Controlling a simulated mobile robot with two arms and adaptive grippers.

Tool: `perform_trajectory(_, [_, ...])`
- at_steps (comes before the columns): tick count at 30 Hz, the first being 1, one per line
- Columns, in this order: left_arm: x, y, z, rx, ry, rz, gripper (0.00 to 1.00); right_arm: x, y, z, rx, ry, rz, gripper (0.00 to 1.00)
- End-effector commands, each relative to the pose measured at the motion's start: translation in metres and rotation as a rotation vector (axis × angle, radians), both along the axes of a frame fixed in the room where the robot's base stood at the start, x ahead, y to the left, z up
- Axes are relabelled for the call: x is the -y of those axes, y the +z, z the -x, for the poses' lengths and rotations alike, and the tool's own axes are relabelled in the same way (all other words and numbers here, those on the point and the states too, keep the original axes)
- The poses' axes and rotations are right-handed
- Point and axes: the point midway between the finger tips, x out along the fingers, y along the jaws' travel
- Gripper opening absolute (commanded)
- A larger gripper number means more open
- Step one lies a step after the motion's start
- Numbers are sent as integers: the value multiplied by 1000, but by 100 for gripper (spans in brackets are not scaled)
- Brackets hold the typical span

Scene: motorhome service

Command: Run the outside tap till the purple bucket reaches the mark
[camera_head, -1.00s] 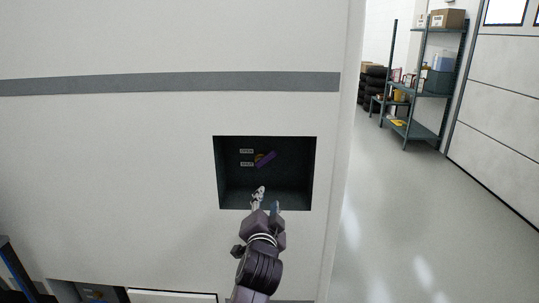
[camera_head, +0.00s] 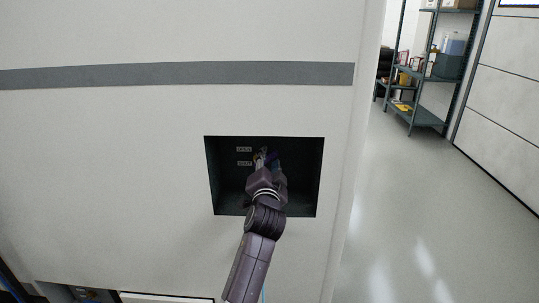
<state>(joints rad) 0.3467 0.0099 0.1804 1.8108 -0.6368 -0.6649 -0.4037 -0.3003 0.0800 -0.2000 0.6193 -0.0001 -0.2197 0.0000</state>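A dark square recess (camera_head: 228,180) is set in the white motorhome wall. Inside it, a purple lever (camera_head: 272,156) is mostly hidden behind my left gripper (camera_head: 267,160). Two small labels, "OPEN" (camera_head: 244,149) and one that seems to read "SHUT" (camera_head: 244,163), sit left of the lever. My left gripper reaches into the recess from below, its fingertips at the lever. Whether the fingers are closed on it is too small to tell. My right gripper is not in view. No purple bucket and no fill mark show.
A grey stripe (camera_head: 180,75) runs along the wall above the recess. An open hatch (camera_head: 90,294) shows at the lower left. The pale floor (camera_head: 425,200) to the right is clear, with a shelf rack (camera_head: 428,115) further back.

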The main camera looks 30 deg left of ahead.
Motion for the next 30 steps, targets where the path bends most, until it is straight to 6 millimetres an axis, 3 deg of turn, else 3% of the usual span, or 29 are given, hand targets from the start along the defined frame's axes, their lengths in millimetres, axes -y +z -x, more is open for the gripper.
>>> perform_trajectory(6, [-10, 0, -16, 0, 0, 0, 33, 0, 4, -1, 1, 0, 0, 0])
perform_trajectory(15, [-11, 0, -18, 0, 0, 0, 33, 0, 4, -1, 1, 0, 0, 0])
perform_trajectory(24, [-11, -1, -18, -1, -1, 0, 1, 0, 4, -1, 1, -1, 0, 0])
perform_trajectory(30, [-10, -1, -18, -1, -1, 1, 0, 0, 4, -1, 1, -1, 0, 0])
